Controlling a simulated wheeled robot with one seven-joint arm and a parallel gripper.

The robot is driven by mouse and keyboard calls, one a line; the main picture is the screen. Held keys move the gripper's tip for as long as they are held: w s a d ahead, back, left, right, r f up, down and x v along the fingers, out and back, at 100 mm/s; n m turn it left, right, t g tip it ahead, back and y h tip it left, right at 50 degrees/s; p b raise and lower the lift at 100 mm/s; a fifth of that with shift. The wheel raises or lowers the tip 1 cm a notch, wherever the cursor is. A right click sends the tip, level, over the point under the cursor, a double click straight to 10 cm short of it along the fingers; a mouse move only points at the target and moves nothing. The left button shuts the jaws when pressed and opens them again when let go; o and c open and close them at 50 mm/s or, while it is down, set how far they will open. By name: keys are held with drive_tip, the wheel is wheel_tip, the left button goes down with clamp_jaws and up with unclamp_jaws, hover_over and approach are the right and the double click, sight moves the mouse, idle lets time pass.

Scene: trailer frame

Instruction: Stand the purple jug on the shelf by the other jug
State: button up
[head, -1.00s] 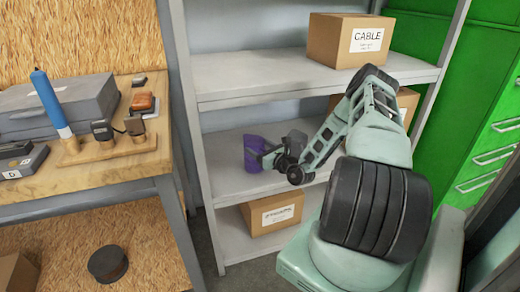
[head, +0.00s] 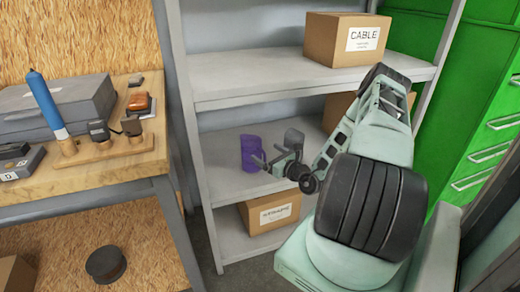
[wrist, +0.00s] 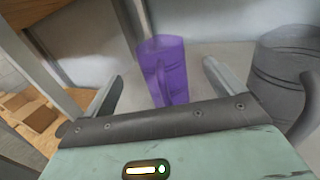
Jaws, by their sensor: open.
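The purple jug (head: 250,153) stands upright on the middle shelf (head: 226,183), near its left part. It also shows in the wrist view (wrist: 175,72), its handle facing my gripper. My gripper (head: 264,160) is open and empty, just right of the jug in the head view. In the wrist view its two fingers show to either side of the jug, with clear gaps and no contact. A grey jug (wrist: 280,75) stands to the right of the purple one in the wrist view.
A labelled cardboard box (head: 270,213) sits on the shelf below, and the CABLE box (head: 335,48) on the shelf above. Another box (head: 336,106) is partly behind my arm. A workbench (head: 110,162) stands left and green drawers (head: 480,120) right.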

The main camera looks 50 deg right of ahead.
drive_tip(key=s, duration=0.3)
drive_tip(key=s+a, duration=0.1)
drive_tip(key=s, duration=0.1)
drive_tip(key=shift+s, duration=0.35)
